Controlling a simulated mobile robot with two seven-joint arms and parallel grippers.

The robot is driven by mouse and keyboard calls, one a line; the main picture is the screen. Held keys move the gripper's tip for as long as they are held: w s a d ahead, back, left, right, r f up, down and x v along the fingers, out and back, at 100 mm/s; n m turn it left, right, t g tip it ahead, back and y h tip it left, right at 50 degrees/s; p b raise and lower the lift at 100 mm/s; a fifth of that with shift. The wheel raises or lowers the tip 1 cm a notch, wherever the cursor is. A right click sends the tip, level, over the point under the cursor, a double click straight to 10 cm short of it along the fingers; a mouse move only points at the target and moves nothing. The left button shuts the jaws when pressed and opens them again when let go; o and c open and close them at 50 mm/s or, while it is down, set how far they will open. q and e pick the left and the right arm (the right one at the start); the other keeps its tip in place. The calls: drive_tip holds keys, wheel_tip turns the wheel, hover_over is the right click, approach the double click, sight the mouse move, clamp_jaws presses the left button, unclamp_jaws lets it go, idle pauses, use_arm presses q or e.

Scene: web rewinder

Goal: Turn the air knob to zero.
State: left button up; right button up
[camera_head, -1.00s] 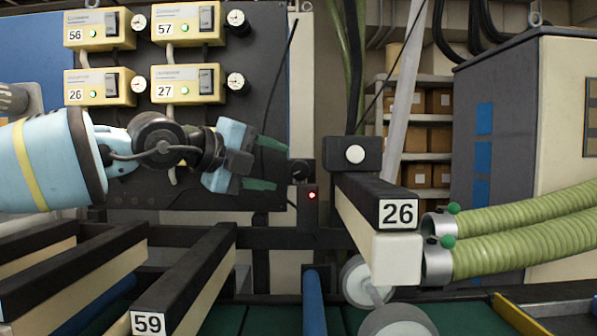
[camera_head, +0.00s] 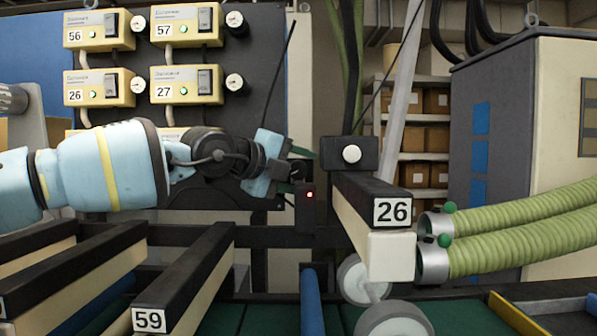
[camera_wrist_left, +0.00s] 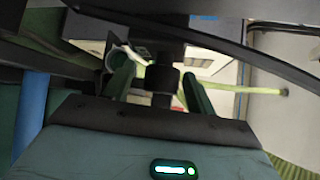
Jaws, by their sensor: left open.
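A small dark knob (camera_head: 299,171) sits on the black post beside the bar labelled 26 in the head view, above a small red light; I take it for the air knob. My left gripper (camera_head: 296,172) reaches it from the left, with its green fingers open above and below the knob. In the left wrist view the round black knob (camera_wrist_left: 163,80) shows between the two open green fingers (camera_wrist_left: 160,84). I cannot tell whether either finger touches it. The knob's setting is not readable. My right gripper is not in view.
The bar labelled 26 (camera_head: 372,225) juts forward right of the knob, under a black box with a white button (camera_head: 351,154). Yellow control boxes (camera_head: 186,86) hang behind my left arm. A bar labelled 59 (camera_head: 190,275) lies below. Green hoses (camera_head: 520,232) run at right.

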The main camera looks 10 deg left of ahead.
use_arm(q)
drive_tip(key=shift+c, duration=0.3)
drive_tip(key=c, duration=0.9)
drive_tip(key=shift+d+n+t+h, duration=0.1)
drive_tip(key=shift+n+t+h, duration=0.9)
drive_tip(key=shift+n+h, duration=0.1)
drive_tip(key=shift+c, duration=0.2)
drive_tip(key=shift+n+t+h, duration=0.3)
drive_tip(key=shift+n+t, duration=0.3)
drive_tip(key=shift+n, duration=0.1)
drive_tip(key=shift+r, duration=0.1)
drive_tip(key=o, duration=1)
drive_tip(key=shift+s, duration=0.1)
